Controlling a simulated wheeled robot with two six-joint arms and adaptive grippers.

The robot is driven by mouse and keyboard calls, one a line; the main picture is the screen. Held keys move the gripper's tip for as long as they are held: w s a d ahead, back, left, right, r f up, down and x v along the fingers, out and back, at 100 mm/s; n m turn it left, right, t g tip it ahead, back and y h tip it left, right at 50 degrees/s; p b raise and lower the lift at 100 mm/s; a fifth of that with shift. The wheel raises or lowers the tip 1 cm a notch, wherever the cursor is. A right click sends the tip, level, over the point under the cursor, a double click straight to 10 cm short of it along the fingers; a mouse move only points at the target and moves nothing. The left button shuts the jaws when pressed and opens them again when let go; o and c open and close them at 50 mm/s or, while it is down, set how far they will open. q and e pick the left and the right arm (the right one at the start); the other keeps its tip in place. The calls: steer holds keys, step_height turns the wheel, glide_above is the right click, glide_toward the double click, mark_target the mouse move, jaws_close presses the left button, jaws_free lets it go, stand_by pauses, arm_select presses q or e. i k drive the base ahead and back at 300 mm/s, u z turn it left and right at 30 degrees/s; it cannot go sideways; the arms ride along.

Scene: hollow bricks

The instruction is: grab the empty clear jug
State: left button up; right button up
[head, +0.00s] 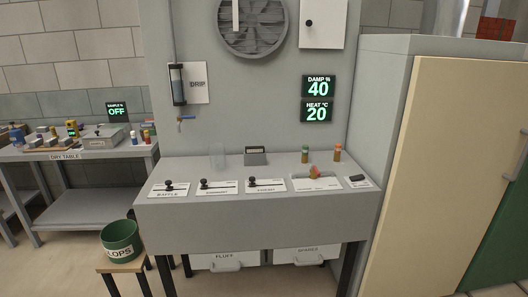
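An empty clear jug (217,156) stands upright at the back left of the grey console (240,215). It is faint and see-through, left of a small dark sign block (255,156). Neither of my grippers is in the head view.
Levers on white plates line the console's front, with a small recessed tray (316,176) and two small bottles (305,153) to the right. A green slops bucket (121,241) sits on a stool at left. A dry table (75,152) stands behind it. A tall cabinet (435,170) is at right.

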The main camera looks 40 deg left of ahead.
mark_target(217, 151)
steer(key=u, duration=0.75)
steer(key=i, duration=1.15)
steer(key=u, duration=0.55)
